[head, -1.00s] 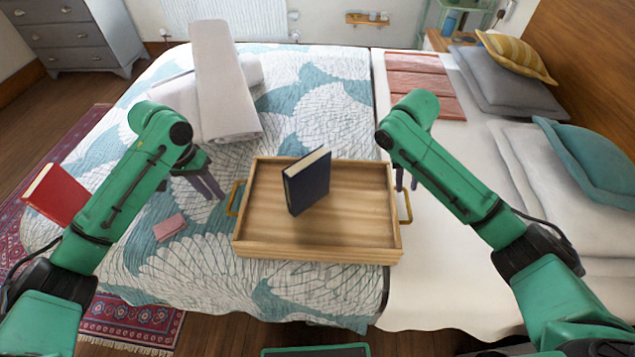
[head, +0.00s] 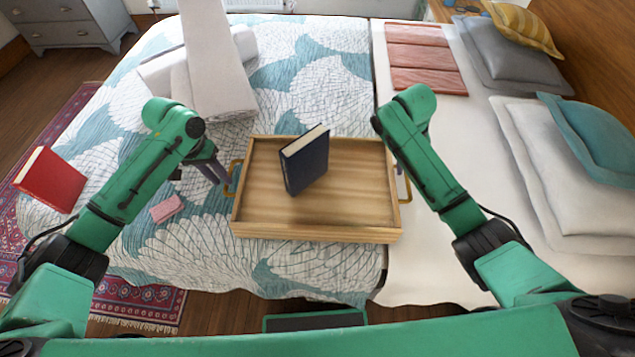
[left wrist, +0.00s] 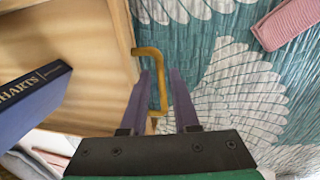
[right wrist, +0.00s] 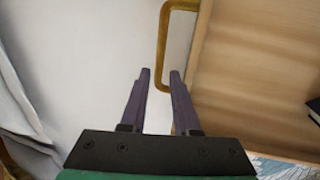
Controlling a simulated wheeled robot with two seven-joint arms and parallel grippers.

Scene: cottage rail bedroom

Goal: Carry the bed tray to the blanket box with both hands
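The wooden bed tray (head: 340,215) lies on the bed with a dark blue book (head: 305,161) standing in it. Its brass left handle (head: 234,178) and right handle (head: 405,183) stick out at the two ends. My left gripper (head: 226,181) is beside the left handle; in the left wrist view its two purple fingers (left wrist: 162,75) are apart, with the handle (left wrist: 160,85) between them near the tips. My right gripper, mostly hidden behind its arm in the head view, has its fingers (right wrist: 160,75) apart in the right wrist view, the handle (right wrist: 163,50) just beyond the tips.
A red book (head: 50,180) and a small pink item (head: 167,209) lie left of the tray. Pillows (head: 560,170) are at the right. The blanket box cannot be made out.

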